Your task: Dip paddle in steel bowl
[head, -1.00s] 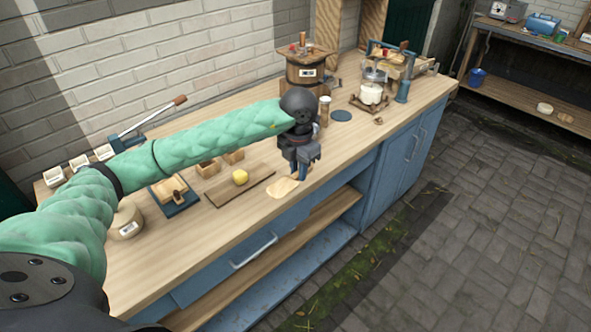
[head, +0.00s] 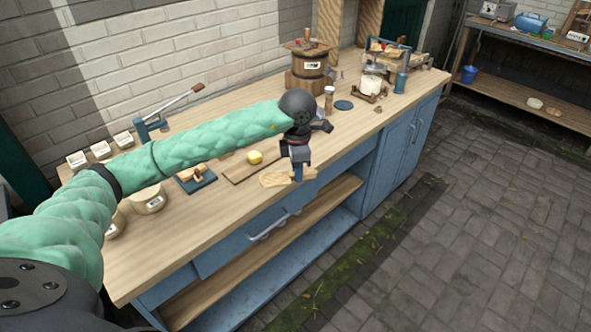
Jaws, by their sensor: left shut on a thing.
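My left gripper (head: 297,177) is over the front edge of the wooden counter (head: 215,212), pointing down. It is shut on a flat, pale wooden paddle (head: 274,180). The paddle's broad end shows left of the fingers; whether it touches the counter I cannot tell. I cannot make out a steel bowl; my left arm covers part of the counter. My right gripper is not in view.
A yellow lump (head: 255,157) sits on a wooden board (head: 239,174) behind the paddle. A pale labelled crock (head: 148,199) and a lever press (head: 150,128) stand left. A wooden churn (head: 308,70) and a glass jar (head: 372,78) stand at the back.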

